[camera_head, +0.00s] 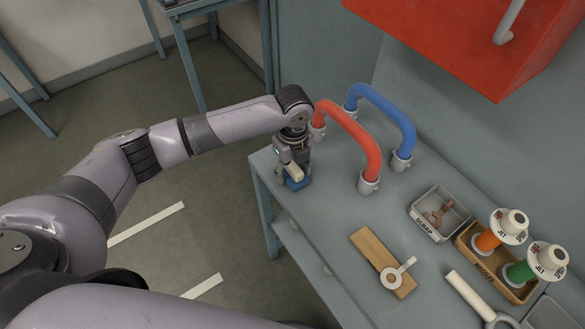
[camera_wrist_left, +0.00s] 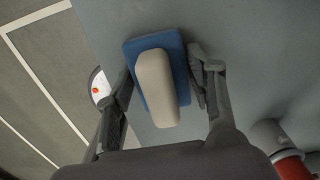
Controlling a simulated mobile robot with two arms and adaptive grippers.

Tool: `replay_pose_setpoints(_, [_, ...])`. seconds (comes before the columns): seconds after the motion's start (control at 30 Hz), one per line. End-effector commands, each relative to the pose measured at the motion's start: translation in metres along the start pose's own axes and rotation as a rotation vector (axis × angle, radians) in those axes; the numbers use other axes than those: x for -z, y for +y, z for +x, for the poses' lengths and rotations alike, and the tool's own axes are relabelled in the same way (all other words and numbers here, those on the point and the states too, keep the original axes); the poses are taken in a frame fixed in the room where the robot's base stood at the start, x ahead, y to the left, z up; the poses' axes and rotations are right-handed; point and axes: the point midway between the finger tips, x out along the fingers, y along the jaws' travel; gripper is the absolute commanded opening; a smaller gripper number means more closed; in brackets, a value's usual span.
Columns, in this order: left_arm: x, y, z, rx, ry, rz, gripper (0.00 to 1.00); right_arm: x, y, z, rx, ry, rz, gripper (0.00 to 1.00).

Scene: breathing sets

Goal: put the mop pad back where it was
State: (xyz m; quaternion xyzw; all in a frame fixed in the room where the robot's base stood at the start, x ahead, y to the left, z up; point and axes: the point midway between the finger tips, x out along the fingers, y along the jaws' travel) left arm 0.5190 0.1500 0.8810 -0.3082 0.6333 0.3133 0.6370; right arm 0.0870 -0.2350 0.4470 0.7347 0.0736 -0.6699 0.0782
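The mop pad appears to be the blue block with a cream grip on top; its blue part (camera_head: 297,183) is at the near left corner of the grey table. In the left wrist view the blue base (camera_wrist_left: 180,62) and the cream grip (camera_wrist_left: 157,88) lie between my fingers. My left gripper (camera_head: 296,163) points down over it, and the wrist view shows its fingers (camera_wrist_left: 160,85) apart, one on each side. A narrow gap shows between the right finger and the cream grip. The underside of the pad is hidden. My right gripper is not in view.
A red bent handle (camera_head: 350,136) stands close to my left gripper, with a blue one (camera_head: 385,108) behind. A wooden board (camera_head: 372,250), a grey bin (camera_head: 425,220) and a tray with orange (camera_head: 487,241) and green (camera_head: 520,272) spools are further right. A red box (camera_head: 465,40) overhangs the back.

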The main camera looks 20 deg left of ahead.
Motion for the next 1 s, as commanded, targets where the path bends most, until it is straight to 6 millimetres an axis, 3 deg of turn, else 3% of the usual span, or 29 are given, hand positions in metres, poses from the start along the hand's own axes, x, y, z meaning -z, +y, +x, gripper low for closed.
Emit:
replay_pose_setpoints(0.2, [0.000, 0.000, 0.000, 0.000, 0.000, 0.000, 0.65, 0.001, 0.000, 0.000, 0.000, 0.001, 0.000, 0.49])
replay_pose_setpoints(0.57, [0.000, 0.000, -0.005, 0.002, -0.001, 0.000, 0.65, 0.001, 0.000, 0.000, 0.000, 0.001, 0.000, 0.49])
replay_pose_setpoints(0.77, [-0.001, -0.001, -0.037, 0.005, -0.002, 0.000, 0.65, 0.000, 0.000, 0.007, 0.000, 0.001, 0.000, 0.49])
replay_pose_setpoints(1.0, [-0.001, -0.001, -0.089, 0.005, -0.002, 0.000, 0.65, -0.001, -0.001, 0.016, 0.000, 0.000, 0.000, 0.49])
